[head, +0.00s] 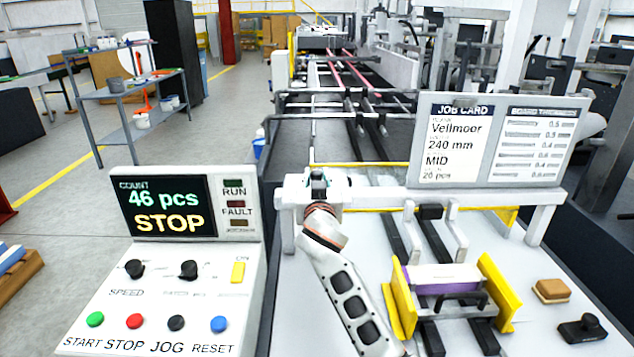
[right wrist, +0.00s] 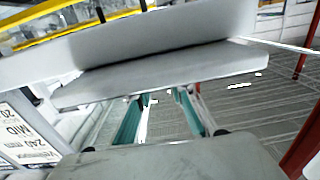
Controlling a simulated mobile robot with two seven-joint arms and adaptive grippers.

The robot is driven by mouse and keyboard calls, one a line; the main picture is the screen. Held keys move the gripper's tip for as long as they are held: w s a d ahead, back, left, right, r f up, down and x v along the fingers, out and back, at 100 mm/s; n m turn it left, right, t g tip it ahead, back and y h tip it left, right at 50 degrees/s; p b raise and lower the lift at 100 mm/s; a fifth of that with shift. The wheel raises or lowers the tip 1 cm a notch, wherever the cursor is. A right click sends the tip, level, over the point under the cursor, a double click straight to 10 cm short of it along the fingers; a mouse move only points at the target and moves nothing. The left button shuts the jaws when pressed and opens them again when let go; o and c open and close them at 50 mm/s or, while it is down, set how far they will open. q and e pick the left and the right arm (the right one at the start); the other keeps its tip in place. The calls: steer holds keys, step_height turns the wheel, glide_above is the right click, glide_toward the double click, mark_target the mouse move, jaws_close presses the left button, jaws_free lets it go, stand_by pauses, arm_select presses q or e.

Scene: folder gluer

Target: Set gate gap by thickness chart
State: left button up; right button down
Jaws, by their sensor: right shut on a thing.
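The white gate crossbar (head: 385,197) spans the feed table on two posts. My right gripper (head: 318,183) is at its left end, shut on a small part there that the hand mostly hides. In the right wrist view the teal fingers (right wrist: 160,112) reach up to a pale grey bar (right wrist: 160,75). The job card (head: 453,143) reads Vellmoor, 240 mm, MID, 20 pcs. Beside it the board thickness chart (head: 528,145) lists values that are mostly too small to read. My left gripper is not in view.
The console screen (head: 167,207) shows 46 pcs and STOP. Yellow side guides (head: 500,290) flank a purple-edged stack of blanks (head: 440,279). A tan block (head: 551,290) and a black stamp-like object (head: 582,329) lie at the right. My right forearm crosses the table's left part.

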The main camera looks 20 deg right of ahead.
mark_target(317, 177)
steer(key=shift+r, duration=0.1)
stand_by(0.4)
steer(key=c, duration=1.8)
jaws_free()
steer(key=shift+o, duration=0.2)
step_height(317, 177, up, 10)
